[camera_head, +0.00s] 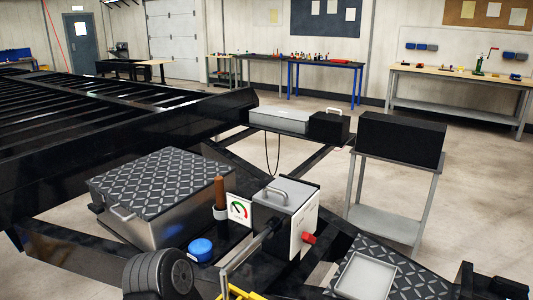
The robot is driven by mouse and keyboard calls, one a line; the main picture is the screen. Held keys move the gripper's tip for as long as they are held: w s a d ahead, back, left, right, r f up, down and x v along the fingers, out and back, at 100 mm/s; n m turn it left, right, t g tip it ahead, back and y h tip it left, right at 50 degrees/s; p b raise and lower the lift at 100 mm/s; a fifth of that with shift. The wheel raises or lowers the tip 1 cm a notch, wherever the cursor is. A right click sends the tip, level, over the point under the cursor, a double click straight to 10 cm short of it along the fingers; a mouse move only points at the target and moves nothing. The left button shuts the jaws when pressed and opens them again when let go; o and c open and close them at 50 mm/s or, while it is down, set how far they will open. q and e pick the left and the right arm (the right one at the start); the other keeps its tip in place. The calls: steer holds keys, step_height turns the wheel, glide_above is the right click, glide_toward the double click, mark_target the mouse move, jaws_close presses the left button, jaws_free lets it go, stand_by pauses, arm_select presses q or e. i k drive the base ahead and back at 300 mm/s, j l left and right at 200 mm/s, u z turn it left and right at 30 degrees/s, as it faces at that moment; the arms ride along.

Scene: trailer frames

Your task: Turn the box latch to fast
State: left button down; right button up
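Neither of my grippers is in view.
A gauge card (239,210), brown upright grip (219,192), blue cap (201,249) and twin wheels (160,272) crowd the frame. A black box (400,138) sits on a grey stand (390,222). A shallow tray (365,277) lies at front right.

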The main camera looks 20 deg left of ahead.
mark_target(99, 209)
steer(key=u, duration=1.75)
steer(key=z, duration=0.3)
steer(key=i+j+z, duration=0.15)
steer(key=j+z, duration=0.55)
steer(key=i+j+z, duration=0.1)
steer(key=j+z, duration=0.5)
steer(key=j, duration=2.25)
steer(key=k, duration=0.1)
